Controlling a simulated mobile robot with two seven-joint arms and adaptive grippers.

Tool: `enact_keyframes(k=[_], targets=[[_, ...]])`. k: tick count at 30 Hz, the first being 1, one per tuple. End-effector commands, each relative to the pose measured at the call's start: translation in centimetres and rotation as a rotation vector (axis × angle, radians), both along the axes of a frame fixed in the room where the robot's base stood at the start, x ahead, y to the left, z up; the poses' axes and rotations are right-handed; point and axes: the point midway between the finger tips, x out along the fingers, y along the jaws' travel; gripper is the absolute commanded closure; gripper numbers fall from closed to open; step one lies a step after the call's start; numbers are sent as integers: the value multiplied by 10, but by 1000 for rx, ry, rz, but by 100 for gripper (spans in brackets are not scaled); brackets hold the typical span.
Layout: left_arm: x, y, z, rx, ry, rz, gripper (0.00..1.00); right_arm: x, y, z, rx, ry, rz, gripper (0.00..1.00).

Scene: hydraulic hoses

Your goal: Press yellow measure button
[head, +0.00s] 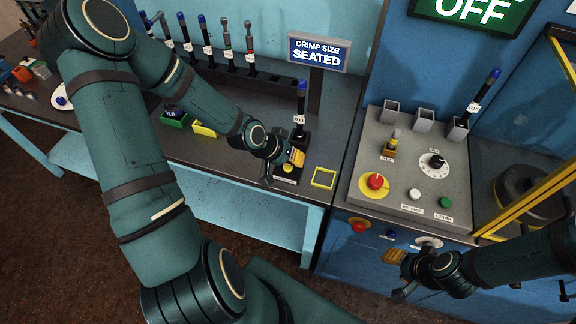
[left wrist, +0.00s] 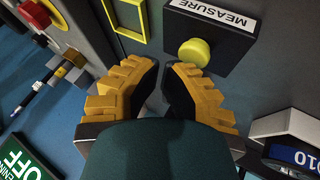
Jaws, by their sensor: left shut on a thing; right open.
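The yellow measure button (head: 289,168) sits on a small black box (head: 280,174) near the bench's front edge. In the left wrist view the round button (left wrist: 194,53) stands on the box, beside the MEASURE label (left wrist: 212,13), just beyond the fingertips. My left gripper (head: 296,157) is over the box, its fingers (left wrist: 163,70) drawn close together with a narrow gap. What is between them cannot be made out. Whether the fingers touch the button cannot be told. My right gripper (head: 393,256) is open in front of the blue console, away from the box.
A hose with a blue tip (head: 301,100) stands upright right behind the left gripper. A yellow square outline (head: 323,179) marks the bench to the right. The grey control panel (head: 385,200) has a red button (head: 376,181), a dial (head: 433,165) and upright holders. Several hoses stand in a rack behind.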

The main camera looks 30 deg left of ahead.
Motion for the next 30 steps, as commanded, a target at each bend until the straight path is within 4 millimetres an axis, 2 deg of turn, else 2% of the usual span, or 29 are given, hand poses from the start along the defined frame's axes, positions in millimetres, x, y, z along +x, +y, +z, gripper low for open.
enact_keyframes(k=[30], targets=[[0, 0, -8, 0, 0, 0, 100, 0, 0, -5, 0, 0, 0, 53]])
